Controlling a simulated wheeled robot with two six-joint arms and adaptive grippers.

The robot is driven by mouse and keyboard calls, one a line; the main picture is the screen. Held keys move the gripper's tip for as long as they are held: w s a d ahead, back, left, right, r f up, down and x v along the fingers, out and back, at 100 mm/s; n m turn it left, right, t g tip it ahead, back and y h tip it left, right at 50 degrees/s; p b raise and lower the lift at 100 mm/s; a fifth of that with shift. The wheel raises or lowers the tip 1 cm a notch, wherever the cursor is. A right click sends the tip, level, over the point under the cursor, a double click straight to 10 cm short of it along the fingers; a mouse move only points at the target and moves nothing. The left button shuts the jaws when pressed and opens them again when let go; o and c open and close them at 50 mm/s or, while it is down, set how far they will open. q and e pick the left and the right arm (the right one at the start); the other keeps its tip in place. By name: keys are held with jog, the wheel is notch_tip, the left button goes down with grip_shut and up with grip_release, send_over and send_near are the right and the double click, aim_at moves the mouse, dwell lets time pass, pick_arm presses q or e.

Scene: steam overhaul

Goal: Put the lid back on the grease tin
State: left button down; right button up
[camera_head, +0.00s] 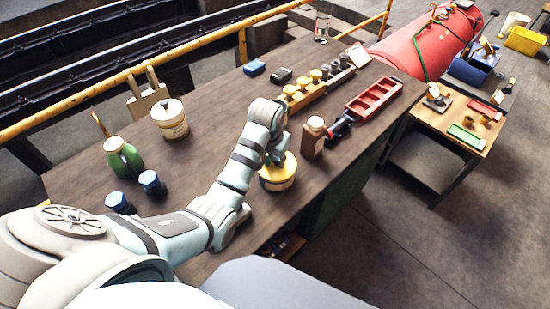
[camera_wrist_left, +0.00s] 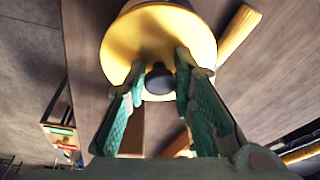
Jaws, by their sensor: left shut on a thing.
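The grease tin (camera_head: 277,186) is a round, pale tin near the table's front edge in the head view. Its yellow lid (camera_head: 289,167) lies over its top. In the left wrist view the yellow lid (camera_wrist_left: 126,50) fills the upper middle, with a dark round knob (camera_wrist_left: 159,79) on it. My left gripper (camera_head: 275,160) comes down over the lid and is shut on this knob; its green fingers (camera_wrist_left: 160,88) stand on both sides of it. I cannot tell whether the lid is seated or slightly raised. My right gripper is not in view.
A brown bottle (camera_head: 313,138) stands close right of the tin. A red tray (camera_head: 373,98) and a wooden rack (camera_head: 302,99) with yellow-topped pieces lie farther back. A green can (camera_head: 124,158), a cream canister (camera_head: 170,120) and dark-blue-capped jars (camera_head: 152,184) stand left.

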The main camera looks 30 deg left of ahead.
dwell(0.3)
pick_arm(q)
jog(key=c, duration=1.3)
grip_release()
jog(key=shift+o, duration=0.3)
jog(key=o, duration=0.4)
jog(key=shift+o, duration=0.2)
jog(key=shift+r, duration=3.5)
grip_shut()
